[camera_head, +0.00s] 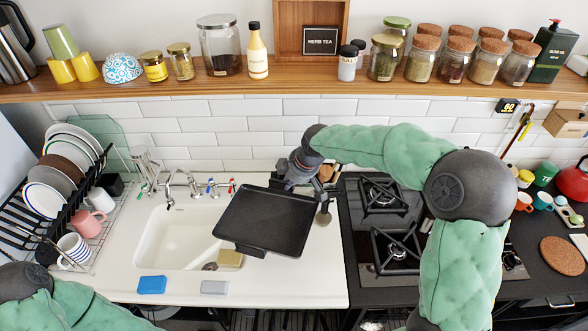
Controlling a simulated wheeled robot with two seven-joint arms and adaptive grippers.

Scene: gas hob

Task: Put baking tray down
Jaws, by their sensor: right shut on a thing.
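The baking tray (266,222) is dark, flat and rectangular, with a tab handle at its near edge and another at its far edge. It is over the right part of the sink and the white counter beside it, slightly rotated. My right gripper (290,178) is shut on the tray's far edge, its arm reaching in from the right over the hob. I cannot tell whether the tray touches the counter. The gas hob (372,258) with its black grates is to the right of the tray. My left gripper is out of view; only part of the left arm shows at the lower left.
The white sink (175,236) is partly covered by the tray. A blue sponge (152,284) and a grey sponge (214,287) lie on the front counter edge. A full dish rack (90,225) stands left. The shelf (300,86) above holds several jars and bottles. Mugs stand at far right.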

